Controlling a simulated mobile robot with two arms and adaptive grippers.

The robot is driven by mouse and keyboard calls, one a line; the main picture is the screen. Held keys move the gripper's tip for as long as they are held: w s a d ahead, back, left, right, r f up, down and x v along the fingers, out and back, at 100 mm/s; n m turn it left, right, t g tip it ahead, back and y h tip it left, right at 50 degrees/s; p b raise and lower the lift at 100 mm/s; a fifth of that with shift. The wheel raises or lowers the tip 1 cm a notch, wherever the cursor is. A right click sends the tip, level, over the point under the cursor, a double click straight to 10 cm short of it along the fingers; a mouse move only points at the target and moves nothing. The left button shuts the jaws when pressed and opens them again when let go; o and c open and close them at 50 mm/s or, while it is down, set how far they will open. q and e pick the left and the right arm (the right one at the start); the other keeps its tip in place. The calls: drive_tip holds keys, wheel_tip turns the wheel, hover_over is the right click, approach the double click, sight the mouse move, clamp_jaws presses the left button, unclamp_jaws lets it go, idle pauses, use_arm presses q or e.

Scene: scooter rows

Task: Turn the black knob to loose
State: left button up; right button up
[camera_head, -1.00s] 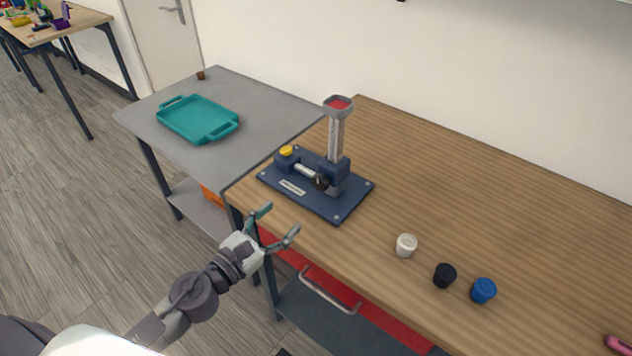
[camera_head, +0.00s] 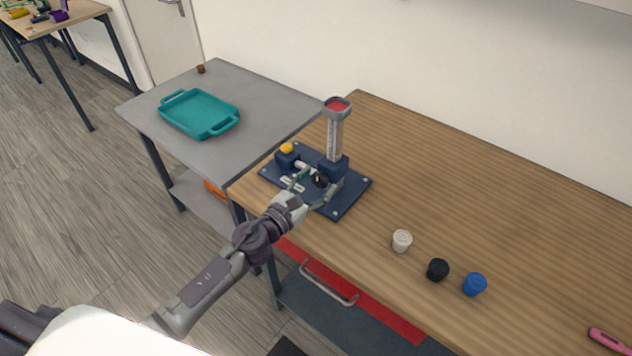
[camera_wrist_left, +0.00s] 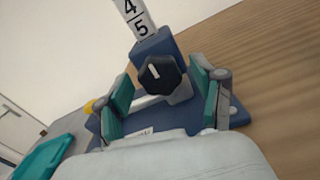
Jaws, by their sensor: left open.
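The black knob (camera_head: 320,180) sits on the front of the blue fixture (camera_head: 346,203), at the foot of an upright scale column (camera_head: 335,135) with a red-topped head. In the left wrist view the black knob (camera_wrist_left: 159,74) is faceted and has a white mark pointing up and slightly left. My left gripper (camera_head: 312,190) is open in front of the knob. In the left wrist view its teal finger pads (camera_wrist_left: 160,92) stand on either side of the knob, apart from it. My right gripper is not in view.
A yellow knob (camera_head: 287,148) is at the fixture's left. A white cap (camera_head: 402,240), a black cap (camera_head: 438,269) and a blue cap (camera_head: 474,284) stand on the wooden bench (camera_head: 480,190). A teal tray (camera_head: 174,121) lies on the grey table (camera_head: 262,90).

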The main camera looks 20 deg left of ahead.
use_arm(q)
drive_tip(key=shift+c, duration=0.3)
drive_tip(key=c, duration=1)
drive_tip(key=shift+c, duration=0.4)
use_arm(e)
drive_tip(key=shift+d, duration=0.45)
